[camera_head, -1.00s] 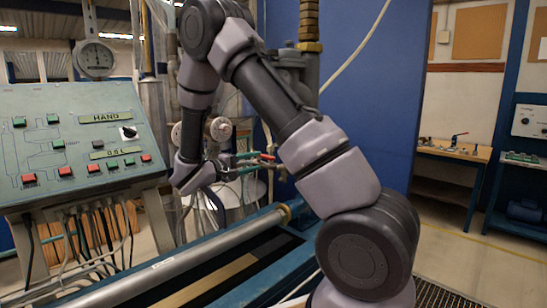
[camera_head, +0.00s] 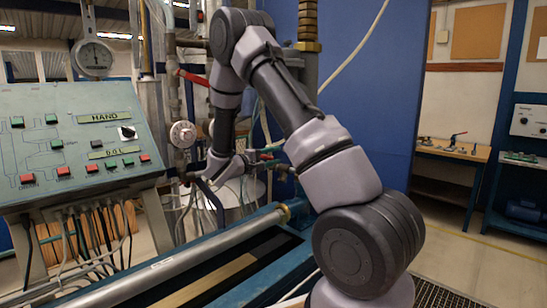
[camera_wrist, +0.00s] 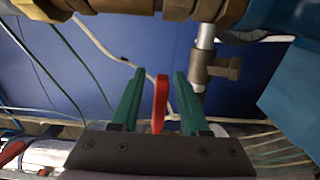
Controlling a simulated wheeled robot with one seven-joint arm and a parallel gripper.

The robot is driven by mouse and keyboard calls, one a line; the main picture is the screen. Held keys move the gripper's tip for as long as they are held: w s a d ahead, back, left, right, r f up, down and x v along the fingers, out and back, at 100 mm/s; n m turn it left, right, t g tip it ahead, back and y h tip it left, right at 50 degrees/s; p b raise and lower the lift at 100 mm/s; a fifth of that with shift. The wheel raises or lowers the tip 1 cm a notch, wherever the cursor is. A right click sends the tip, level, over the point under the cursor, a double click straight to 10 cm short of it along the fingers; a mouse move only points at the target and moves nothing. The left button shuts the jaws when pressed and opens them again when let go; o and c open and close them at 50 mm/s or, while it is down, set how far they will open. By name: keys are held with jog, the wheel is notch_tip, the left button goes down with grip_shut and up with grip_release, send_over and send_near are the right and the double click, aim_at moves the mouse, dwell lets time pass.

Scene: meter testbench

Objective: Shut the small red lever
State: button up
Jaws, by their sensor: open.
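The small red lever (camera_wrist: 160,103) stands upright in the wrist view, between the two green fingers of my gripper (camera_wrist: 157,76). The fingers are open, with a gap visible on each side of the lever. In the head view my gripper (camera_head: 266,154) is beside the pipework behind the bench, and a small bit of red shows by its fingers. The lever's pivot and valve body cannot be made out clearly there.
Brass fittings (camera_wrist: 190,8) and a grey vertical rod with a clamp (camera_wrist: 204,68) lie just beyond the fingers. A longer red handle (camera_head: 193,77) is on the pipes at upper left. A control panel (camera_head: 80,140) stands left, and a blue partition (camera_head: 375,110) behind.

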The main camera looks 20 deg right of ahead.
grip_shut()
dwell(1.4)
